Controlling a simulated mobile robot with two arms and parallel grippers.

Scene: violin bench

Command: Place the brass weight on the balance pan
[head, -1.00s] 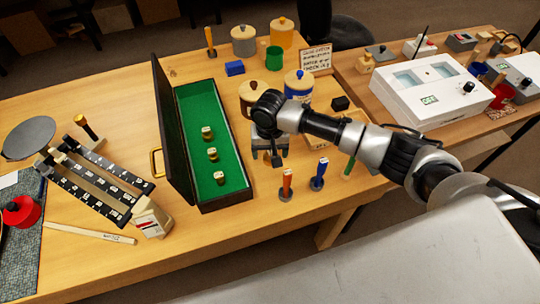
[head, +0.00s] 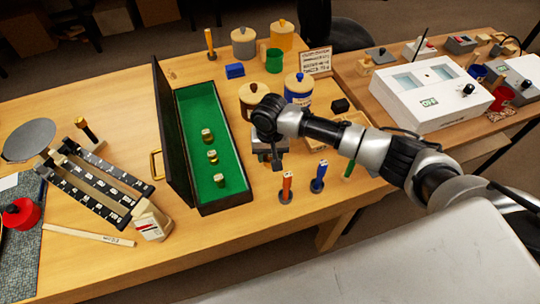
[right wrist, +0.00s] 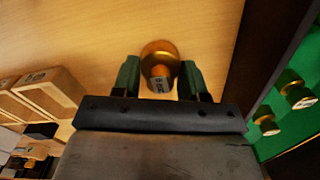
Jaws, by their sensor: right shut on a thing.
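The brass weight (right wrist: 160,62) shows in the right wrist view, a round golden piece with a knob and a small pale label. My right gripper (right wrist: 160,82) is shut on it, with one finger on each side. In the head view my right gripper (head: 276,160) is just right of the open green-lined case, and the weight in it is hidden. The balance pan (head: 28,139) is a flat grey disc at the far left, at the end of the balance (head: 100,185) with its black scaled beams. My left gripper is not in view.
The case (head: 195,100) has a raised dark lid and several brass weights (head: 212,157) on its green floor, between my gripper and the balance. Orange (head: 287,183) and blue (head: 318,178) handled tools stand near the front edge. Jars (head: 298,86) stand behind my gripper.

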